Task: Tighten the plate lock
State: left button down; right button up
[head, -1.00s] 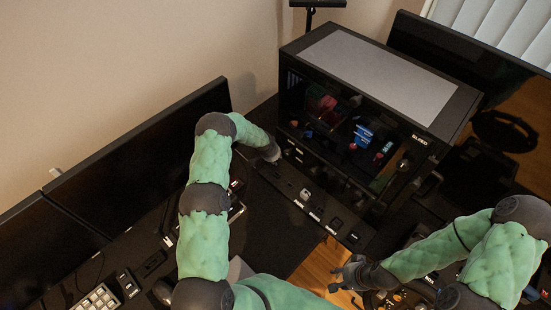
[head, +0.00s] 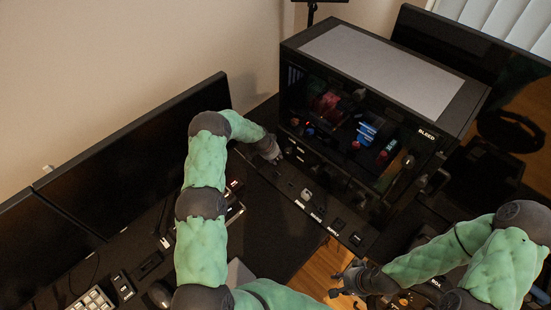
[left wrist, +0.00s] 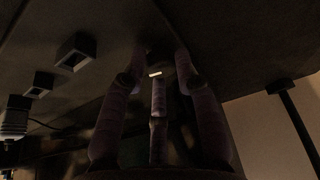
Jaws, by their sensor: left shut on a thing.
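My left gripper (head: 274,157) is at the left end of the black front panel (head: 290,190), beside the lower left corner of the dark glass-sided case. In the left wrist view its fingers (left wrist: 155,75) reach up toward a dark surface and are closed around a small dark part, which I take to be the plate lock. That part is mostly hidden by the fingers and shadow. A small pale mark (left wrist: 155,73) shows between the fingertips. My right gripper (head: 345,282) is at the lower right with its fingers spread, and it appears empty.
The case (head: 385,60) stands behind the panel. Small knobs and labelled parts (head: 318,213) line the panel to the right of my left gripper. Dark monitors (head: 150,150) stand at left. A steering wheel (head: 510,130) is at right. A keyboard (head: 92,300) lies at lower left.

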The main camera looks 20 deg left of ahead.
pick_arm(q)
jog(key=c, duration=1.2)
grip_release()
jog(key=shift+a, duration=0.1)
jog(key=shift+c, duration=0.2)
jog(key=shift+s+a+r, duration=0.1)
jog(key=shift+s+r, duration=0.05)
jog(key=shift+r, duration=0.35)
jog(key=v, duration=1.1)
jog(key=shift+s+f, duration=0.1)
jog(key=shift+s, duration=0.05)
